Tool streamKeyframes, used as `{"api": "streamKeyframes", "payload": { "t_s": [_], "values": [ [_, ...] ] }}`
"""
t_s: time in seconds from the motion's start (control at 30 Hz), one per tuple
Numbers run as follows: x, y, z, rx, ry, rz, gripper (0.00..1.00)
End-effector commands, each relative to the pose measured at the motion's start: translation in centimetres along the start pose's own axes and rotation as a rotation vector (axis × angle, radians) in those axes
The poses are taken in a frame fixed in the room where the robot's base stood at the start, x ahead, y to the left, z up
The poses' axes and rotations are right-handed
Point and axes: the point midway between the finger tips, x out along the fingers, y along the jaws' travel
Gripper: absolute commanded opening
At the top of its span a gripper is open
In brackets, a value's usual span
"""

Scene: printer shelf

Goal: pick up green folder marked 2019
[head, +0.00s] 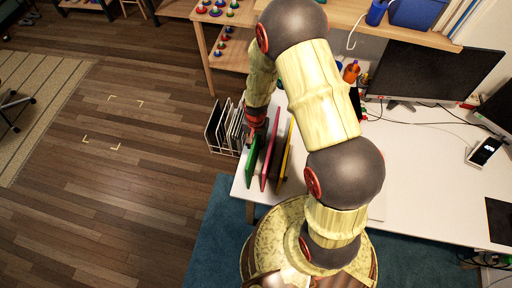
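The green folder (252,162) stands upright on the left end of the white desk (405,150). A red-pink folder (269,158) and a yellow folder (285,160) stand to its right. No 2019 marking is readable at this size. My gripper (256,122) points down at the top far end of the green folder. Its fingers are small and partly hidden by my arm, so I cannot tell whether they are open, shut or touching the folder.
A white wire rack (222,128) with several files is left of the desk's end. A wooden shelf (228,60) with coloured items stands behind. A monitor (435,72), a phone (484,151) and cables are on the desk's right. The wooden floor (120,190) at left is mostly clear.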

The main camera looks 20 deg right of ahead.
Motion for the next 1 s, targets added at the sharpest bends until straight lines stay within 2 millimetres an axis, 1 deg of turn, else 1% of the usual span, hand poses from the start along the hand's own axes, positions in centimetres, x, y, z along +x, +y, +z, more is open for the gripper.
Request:
{"api": "streamKeyframes", "payload": {
  "t_s": [0.07, 0.5, 1.0],
  "values": [
    [-0.01, 0.0, 0.01, 0.0, 0.0, 0.0, 0.26],
    [-0.03, 0.0, 0.0, 0.0, 0.0, 0.0, 0.01],
    [-0.03, -0.01, 0.0, 0.0, 0.0, 0.0, 0.0]
  ]
}}
